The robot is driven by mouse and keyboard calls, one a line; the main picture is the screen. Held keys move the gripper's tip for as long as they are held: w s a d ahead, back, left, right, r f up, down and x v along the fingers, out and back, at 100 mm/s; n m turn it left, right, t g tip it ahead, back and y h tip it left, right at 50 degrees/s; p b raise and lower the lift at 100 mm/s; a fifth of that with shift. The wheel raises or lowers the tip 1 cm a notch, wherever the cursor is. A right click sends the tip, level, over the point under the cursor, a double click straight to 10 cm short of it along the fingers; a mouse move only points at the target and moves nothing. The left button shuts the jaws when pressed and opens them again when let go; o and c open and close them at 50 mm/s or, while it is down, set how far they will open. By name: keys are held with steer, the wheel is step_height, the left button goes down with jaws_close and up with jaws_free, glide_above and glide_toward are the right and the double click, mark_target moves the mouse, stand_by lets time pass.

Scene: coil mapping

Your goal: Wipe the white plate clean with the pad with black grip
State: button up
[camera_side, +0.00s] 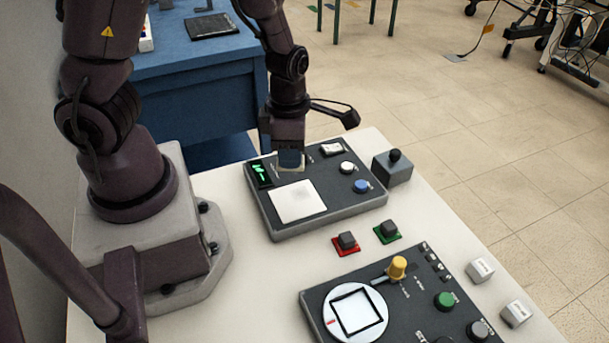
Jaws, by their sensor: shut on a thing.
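The white plate (297,202) is a pale square set in the dark panel near the middle of the table. No marks on it can be made out at this size. My gripper (290,157) points down over the back of the panel, just behind the plate. It is shut on the pad with black grip, whose pale edge (292,169) shows under the fingers. The grip itself is mostly hidden by the fingers. The pad is at or close above the panel, apart from the plate; I cannot tell whether it touches.
The dark panel (335,212) also bears a green display (260,174), a white knob (347,167) and a blue knob (361,186). A grey joystick box (392,169) stands to its right. Black-topped red (346,242) and green (388,231) pieces lie in front, before a second panel (405,325).

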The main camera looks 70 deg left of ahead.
steer(key=shift+f, duration=0.1)
glide_above(291, 195)
steer(key=shift+f, duration=3.15)
steer(key=shift+w+f, duration=0.4)
steer(key=shift+f, duration=0.05)
steer(key=shift+c, duration=0.3)
steer(key=shift+w+f, duration=0.2)
steer(key=shift+w, duration=0.55)
steer(key=shift+w+f, duration=0.15)
steer(key=shift+w, duration=0.55)
steer(key=shift+w+r, duration=0.15)
steer(key=shift+w, duration=0.15)
steer(key=shift+s+f, duration=0.2)
steer(key=shift+s, duration=0.75)
steer(key=shift+s+r, duration=0.1)
steer(key=shift+s, duration=1.05)
steer(key=shift+r, duration=4.05)
steer(key=shift+f, duration=0.15)
